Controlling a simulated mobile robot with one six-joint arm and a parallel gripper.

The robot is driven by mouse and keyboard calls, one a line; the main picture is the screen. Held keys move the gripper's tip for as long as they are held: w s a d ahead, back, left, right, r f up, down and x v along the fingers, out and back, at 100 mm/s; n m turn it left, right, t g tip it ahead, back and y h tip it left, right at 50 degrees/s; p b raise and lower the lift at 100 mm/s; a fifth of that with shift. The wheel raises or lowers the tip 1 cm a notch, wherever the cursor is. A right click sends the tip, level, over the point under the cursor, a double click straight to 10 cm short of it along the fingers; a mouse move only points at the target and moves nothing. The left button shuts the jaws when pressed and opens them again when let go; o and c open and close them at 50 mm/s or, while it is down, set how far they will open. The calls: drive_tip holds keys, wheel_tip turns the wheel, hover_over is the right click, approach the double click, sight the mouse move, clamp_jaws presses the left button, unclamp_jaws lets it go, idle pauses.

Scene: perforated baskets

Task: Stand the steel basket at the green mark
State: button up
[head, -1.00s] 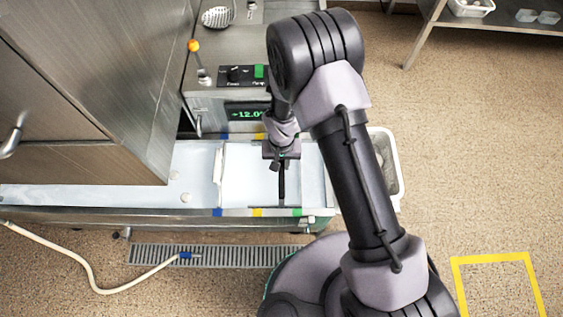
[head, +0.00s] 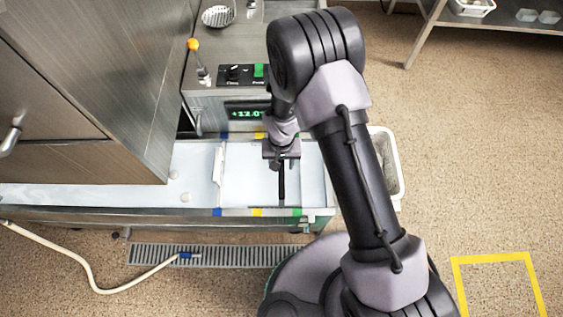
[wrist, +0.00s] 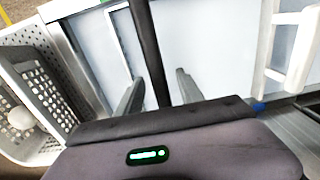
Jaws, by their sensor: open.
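My gripper (head: 281,167) is low over the pale trough, right of a white upright divider (head: 217,166). In the wrist view its fingers (wrist: 158,86) are apart, one on each side of a dark bar (wrist: 149,40). The bar also shows in the head view (head: 281,188); I cannot tell what it belongs to or whether the fingers touch it. The green mark (head: 297,212) is on the trough's front rim, right of a yellow mark (head: 257,212) and a blue mark (head: 217,212). I cannot clearly make out the steel basket.
A pale perforated basket (head: 393,160) stands right of the trough, partly behind my arm; it fills the left of the wrist view (wrist: 50,92). A tall steel cabinet (head: 95,85) stands left. A control box (head: 240,76) with a lever is behind. A hose (head: 88,268) lies on the floor.

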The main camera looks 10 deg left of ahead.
wheel_tip(320, 180, up, 17)
drive_tip(key=p, duration=0.6)
